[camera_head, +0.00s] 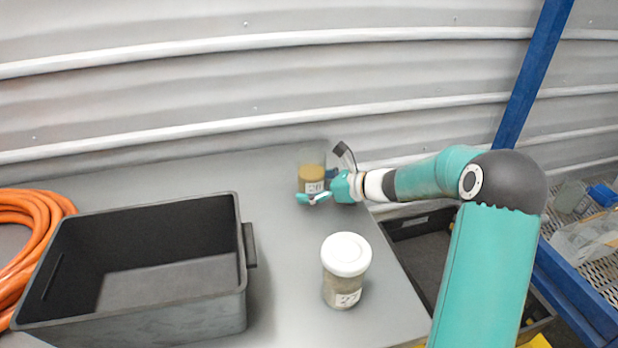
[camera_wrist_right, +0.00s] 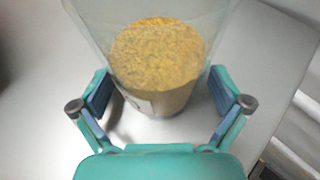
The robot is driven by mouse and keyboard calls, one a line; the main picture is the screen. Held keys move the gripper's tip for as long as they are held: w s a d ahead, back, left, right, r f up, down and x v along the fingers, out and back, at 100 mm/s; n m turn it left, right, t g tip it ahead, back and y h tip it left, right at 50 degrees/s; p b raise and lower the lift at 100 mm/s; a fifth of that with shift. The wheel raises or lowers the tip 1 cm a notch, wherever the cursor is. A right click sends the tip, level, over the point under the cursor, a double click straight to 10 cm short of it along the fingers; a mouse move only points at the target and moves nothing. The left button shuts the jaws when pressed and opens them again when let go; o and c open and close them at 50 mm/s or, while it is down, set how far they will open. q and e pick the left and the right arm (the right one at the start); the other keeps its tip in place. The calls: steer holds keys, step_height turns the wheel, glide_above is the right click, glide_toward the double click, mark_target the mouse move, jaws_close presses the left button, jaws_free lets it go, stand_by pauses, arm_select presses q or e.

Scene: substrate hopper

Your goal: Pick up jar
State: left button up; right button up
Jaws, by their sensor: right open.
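A clear jar (camera_head: 312,172) with yellow-brown contents and a white label stands at the back of the grey table. It also fills the upper middle of the right wrist view (camera_wrist_right: 155,60), where its grainy fill shows. My right gripper (camera_head: 318,198) is at the near side of this jar. In the right wrist view its two fingers (camera_wrist_right: 161,100) are spread, one on each side of the jar's lower part, with visible gaps. A second jar (camera_head: 345,270) with a white lid and a label stands upright nearer the front. My left gripper is not in view.
An empty black bin (camera_head: 150,325) stands at the front left of the grey table (camera_head: 290,310). An orange hose (camera_head: 30,225) lies coiled behind it at the left. A corrugated wall (camera_head: 250,85) runs behind the table. A blue rack (camera_head: 575,285) stands at the right.

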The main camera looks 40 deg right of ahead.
steer(key=c, duration=1.6)
steer(key=shift+o, duration=0.2)
steer(key=shift+r, duration=0.1)
step_height(320, 180, up, 20)
steer(key=p, duration=0.3)
